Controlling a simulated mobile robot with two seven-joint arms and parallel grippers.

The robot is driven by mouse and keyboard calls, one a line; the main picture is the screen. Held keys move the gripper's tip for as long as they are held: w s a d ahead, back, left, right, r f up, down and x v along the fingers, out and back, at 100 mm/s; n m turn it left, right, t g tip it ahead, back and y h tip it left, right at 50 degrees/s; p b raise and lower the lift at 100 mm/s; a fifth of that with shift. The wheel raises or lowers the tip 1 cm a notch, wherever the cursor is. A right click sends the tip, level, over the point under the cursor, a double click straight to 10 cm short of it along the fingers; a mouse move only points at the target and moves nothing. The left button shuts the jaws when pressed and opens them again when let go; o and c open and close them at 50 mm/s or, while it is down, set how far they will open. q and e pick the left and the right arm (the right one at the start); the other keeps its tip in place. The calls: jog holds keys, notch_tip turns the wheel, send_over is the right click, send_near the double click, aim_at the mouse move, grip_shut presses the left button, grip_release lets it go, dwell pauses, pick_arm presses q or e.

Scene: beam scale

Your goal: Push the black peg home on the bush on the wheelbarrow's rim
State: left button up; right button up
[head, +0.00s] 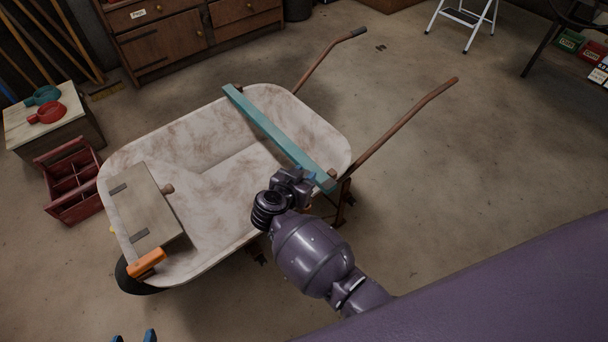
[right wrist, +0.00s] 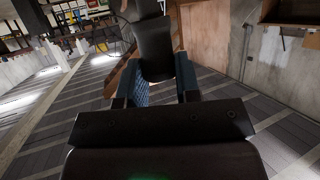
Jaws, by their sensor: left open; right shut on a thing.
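The wheelbarrow (head: 200,100) stands in the middle of the head view with a teal beam (head: 275,133) lying across its tray. A small brown piece (head: 332,173) shows at the beam's near right end on the rim; I cannot tell whether it is the bush. My right gripper (head: 306,174) is at that end of the beam. In the right wrist view its blue fingers (right wrist: 158,80) are shut on a dark, rounded thing, seemingly the black peg (right wrist: 156,48). Its seating is hidden. My left gripper (head: 133,336) is open and empty; only its blue fingertips show.
A wooden board (head: 145,205) and an orange block (head: 147,262) lie at the tray's left end.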

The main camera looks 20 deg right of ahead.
notch_tip(320, 180, down, 2)
jog(key=shift+f+b, duration=0.25)
jog(key=shift+b, duration=0.3)
jog(key=shift+f+b, duration=0.45)
jog(key=shift+f, duration=1.15)
pick_arm(q)
notch_tip(320, 180, down, 2)
jog(key=shift+s+d+f, duration=0.15)
jog(key=shift+f, duration=0.05)
pick_arm(e)
jog(key=shift+r, duration=0.15)
pick_arm(q)
jog(key=shift+s+d+f+g+b, duration=0.1)
jog(key=shift+s+f+g+b, duration=0.2)
jog(key=shift+f+b, duration=0.4)
pick_arm(e)
jog(key=shift+f, duration=0.95)
pick_arm(q)
jog(key=shift+s+a+f+b, duration=0.2)
jog(key=shift+s+f+b, duration=0.15)
jog(key=shift+f, duration=0.35)
pick_arm(e)
jog(key=shift+f, duration=0.9)
pick_arm(q)
jog(key=shift+s+d+f+g, duration=0.1)
jog(key=shift+d+f+g, duration=0.1)
jog(key=shift+f+g, duration=0.15)
pick_arm(e)
jog(key=shift+f, duration=0.65)
